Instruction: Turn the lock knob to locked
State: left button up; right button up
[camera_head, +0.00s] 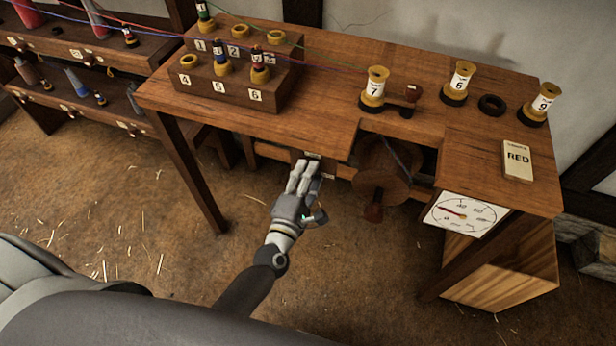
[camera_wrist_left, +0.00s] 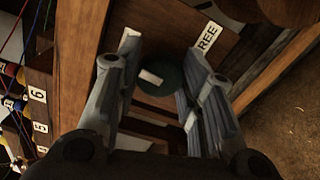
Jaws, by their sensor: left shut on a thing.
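The lock knob (camera_wrist_left: 160,88) is a dark green disc with a pale bar mark, on a wooden panel (camera_wrist_left: 180,40) under the bench's front edge. In the left wrist view it sits between the fingers of my left gripper (camera_wrist_left: 158,85), which is shut on it. A white label reading "FREE" (camera_wrist_left: 207,38) is beside the right-hand finger. Another pale label (camera_wrist_left: 130,40) is by the left finger, its text unreadable. In the head view my left gripper (camera_head: 302,178) reaches under the bench front and hides the knob. My right gripper is not in view.
The wooden bench (camera_head: 330,75) carries numbered spools, a black ring (camera_head: 491,105) and a "RED" card (camera_head: 517,160). A wooden wheel (camera_head: 380,190) and a dial (camera_head: 464,214) are to the right of my gripper. The straw-strewn floor (camera_head: 130,225) at left is open.

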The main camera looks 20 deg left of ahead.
pick_arm(q)
jog(key=shift+f+n, duration=0.1)
jog(key=shift+n, duration=0.4)
jog(key=o, duration=1)
jog(key=s, duration=1.2)
jog(key=shift+a, duration=0.2)
